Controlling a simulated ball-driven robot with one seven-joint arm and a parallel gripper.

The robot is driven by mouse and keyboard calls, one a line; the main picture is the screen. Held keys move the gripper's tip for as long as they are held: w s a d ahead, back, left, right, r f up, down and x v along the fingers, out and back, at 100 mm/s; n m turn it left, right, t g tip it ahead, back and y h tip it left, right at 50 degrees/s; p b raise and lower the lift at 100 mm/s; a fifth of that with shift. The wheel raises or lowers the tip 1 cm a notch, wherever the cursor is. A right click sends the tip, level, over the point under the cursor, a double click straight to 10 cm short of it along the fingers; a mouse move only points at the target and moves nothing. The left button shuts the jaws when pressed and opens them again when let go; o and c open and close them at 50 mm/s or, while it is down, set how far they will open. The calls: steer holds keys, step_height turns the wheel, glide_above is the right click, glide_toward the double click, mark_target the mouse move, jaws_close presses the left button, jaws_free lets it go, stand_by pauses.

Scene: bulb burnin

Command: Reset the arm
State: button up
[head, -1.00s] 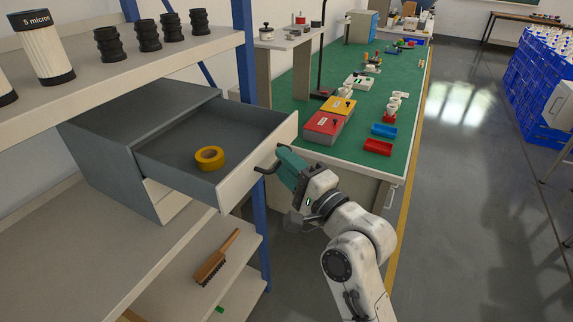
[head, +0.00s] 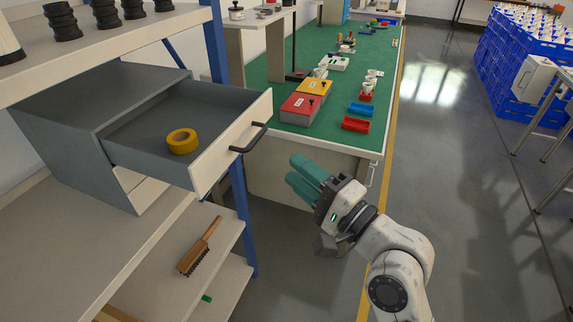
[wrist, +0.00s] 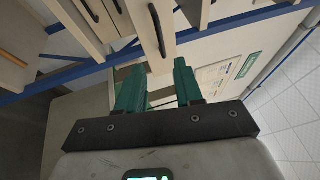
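My gripper (head: 297,178) is in free air to the right of the open drawer (head: 226,150), clear of its black handle (head: 249,138). Its two teal fingers are parted with nothing between them; they also show apart in the wrist view (wrist: 160,90). The drawer is pulled out of the grey cabinet and holds a yellow tape roll (head: 182,141). My arm reaches up from the lower right of the head view.
A blue shelf post (head: 216,50) stands by the drawer. A brush (head: 201,246) lies on the lower shelf. The green workbench (head: 270,70) with red and blue bins is beyond. Blue crates (head: 510,60) stand at the right. The floor between is open.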

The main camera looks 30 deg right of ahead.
steer(key=shift+s, duration=0.25)
stand_by(0.3)
steer(key=s+f+n+g+h, duration=0.1)
steer(key=s+f+n+g, duration=0.35)
steer(key=f, duration=0.55)
steer(key=s+f+n+g+h, duration=0.1)
steer(key=s+f+n+g, duration=0.3)
steer(key=f, duration=0.6)
steer(key=s+d+f+n+g+h, duration=0.1)
steer(key=s+f+n+g, duration=0.2)
steer(key=s+f+g, duration=0.2)
steer(key=s+d+f+n+g+h, duration=0.1)
steer(key=s+f+n+g, duration=0.3)
steer(key=s, duration=0.6)
steer(key=shift+s+d+f+g+h, duration=0.35)
steer(key=shift+s+d+f, duration=0.1)
steer(key=shift+f, duration=0.4)
